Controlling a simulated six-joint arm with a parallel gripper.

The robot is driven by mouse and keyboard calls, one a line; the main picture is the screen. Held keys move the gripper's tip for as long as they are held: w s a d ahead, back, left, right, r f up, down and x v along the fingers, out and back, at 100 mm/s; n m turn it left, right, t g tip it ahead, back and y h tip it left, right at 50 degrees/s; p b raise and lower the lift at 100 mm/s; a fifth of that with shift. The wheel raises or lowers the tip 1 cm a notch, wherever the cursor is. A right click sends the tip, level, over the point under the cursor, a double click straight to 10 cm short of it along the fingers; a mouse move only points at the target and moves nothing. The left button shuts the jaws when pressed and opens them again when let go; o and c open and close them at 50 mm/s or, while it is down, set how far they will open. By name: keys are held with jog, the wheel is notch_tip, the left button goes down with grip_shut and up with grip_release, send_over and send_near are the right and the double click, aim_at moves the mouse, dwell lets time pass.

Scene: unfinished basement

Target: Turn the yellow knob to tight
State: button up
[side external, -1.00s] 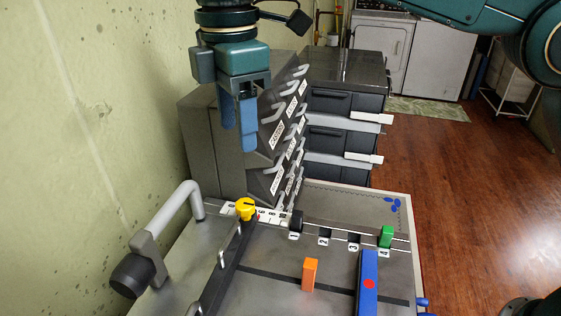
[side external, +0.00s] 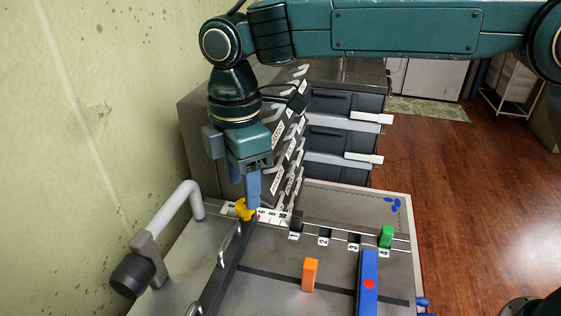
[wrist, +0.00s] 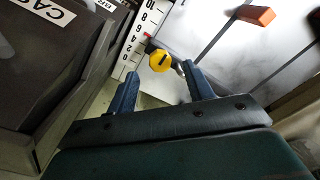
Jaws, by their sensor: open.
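The yellow knob (side external: 243,211) stands at the back left of the metal work panel, at the far end of a dark bar. In the wrist view the round yellow knob (wrist: 160,61) carries a short dark mark on its top and lies just beyond the fingertips, roughly between them. My gripper (side external: 248,200) is open, with blue fingers pointing down. It is just above the knob, and one finger partly overlaps it in the side view. In the wrist view my gripper (wrist: 158,78) has both fingers apart with nothing between them. Whether a finger touches the knob cannot be told.
A white number scale (wrist: 131,40) with a red pointer runs beside the knob. A grey crank handle (side external: 165,235) is at left, near the wall. A dark labelled cabinet (side external: 230,130) stands behind. An orange block (side external: 309,274), green block (side external: 386,236) and blue bar (side external: 368,285) lie right.

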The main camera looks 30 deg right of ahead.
aim_at(245, 210)
jog(key=shift+f, duration=1.8)
jog(key=c, duration=1)
